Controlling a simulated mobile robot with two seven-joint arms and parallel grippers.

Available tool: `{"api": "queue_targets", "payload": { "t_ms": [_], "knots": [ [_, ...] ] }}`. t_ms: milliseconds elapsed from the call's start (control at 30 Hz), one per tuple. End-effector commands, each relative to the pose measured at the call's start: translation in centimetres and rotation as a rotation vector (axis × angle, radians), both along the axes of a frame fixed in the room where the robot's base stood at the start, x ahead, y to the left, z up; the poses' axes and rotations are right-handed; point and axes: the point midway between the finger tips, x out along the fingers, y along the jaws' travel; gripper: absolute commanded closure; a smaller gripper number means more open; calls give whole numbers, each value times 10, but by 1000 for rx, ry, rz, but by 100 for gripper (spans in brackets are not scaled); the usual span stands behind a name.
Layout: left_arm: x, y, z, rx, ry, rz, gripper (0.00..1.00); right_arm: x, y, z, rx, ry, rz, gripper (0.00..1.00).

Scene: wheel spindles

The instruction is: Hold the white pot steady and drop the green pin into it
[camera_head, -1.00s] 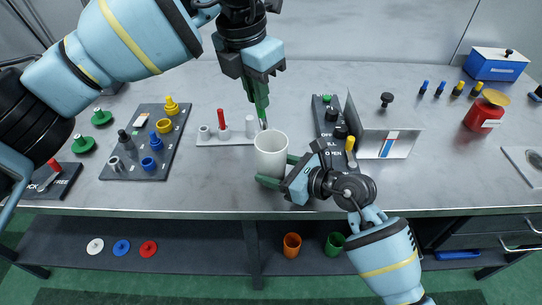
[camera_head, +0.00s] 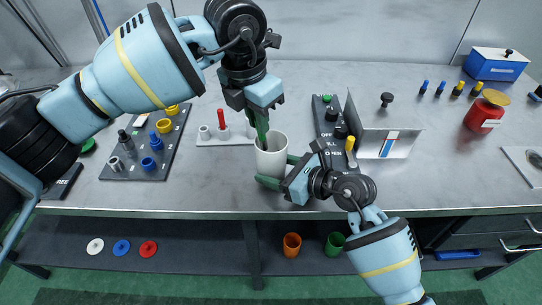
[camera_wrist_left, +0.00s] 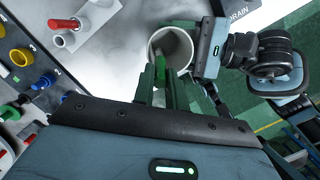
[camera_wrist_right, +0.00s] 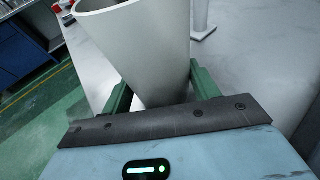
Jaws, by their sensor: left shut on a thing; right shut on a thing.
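The white pot (camera_head: 272,161) stands upright near the table's front edge; it also shows in the left wrist view (camera_wrist_left: 178,42) and, close up, in the right wrist view (camera_wrist_right: 150,50). My right gripper (camera_head: 272,182) is shut on the pot, with its green fingers on either side of the wall. My left gripper (camera_head: 262,130) points down directly above the pot's mouth, its fingertips close to the rim. It is shut on the green pin (camera_wrist_left: 160,66), which shows between the fingers in the left wrist view. The pin's lower end is hard to make out against the pot's opening.
A white rack (camera_head: 210,139) with a red pin stands just left of the pot. A dark board (camera_head: 130,167) with coloured pegs lies further left. A dark switch panel (camera_head: 325,115) and a metal angle bracket (camera_head: 400,143) stand to the right. The table beyond is mostly clear.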

Motion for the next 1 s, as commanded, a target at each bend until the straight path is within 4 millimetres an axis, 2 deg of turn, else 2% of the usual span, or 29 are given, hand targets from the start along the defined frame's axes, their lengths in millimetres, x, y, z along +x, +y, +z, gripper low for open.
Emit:
{"api": "queue_targets", "payload": {
  "t_ms": [33, 200, 567, 733, 1000],
  "knots": [
    [0, 0, 0, -1, -1, 0, 82, 0, 0, -1, -1, 2, 1, 52],
    [0, 0, 0, 0, 0, 0, 61, 0, 0, -1, -1, 2, 1, 52],
    [0, 1, 5, 0, -1, 0, 61, 0, 0, -1, -1, 2, 1, 52],
    [-3, 3, 28, -1, -4, 0, 61, 0, 0, -1, -1, 1, 1, 52],
    [-10, 10, 81, 0, -3, 0, 61, 0, 0, -1, -2, 1, 0, 52]
  ]
}}
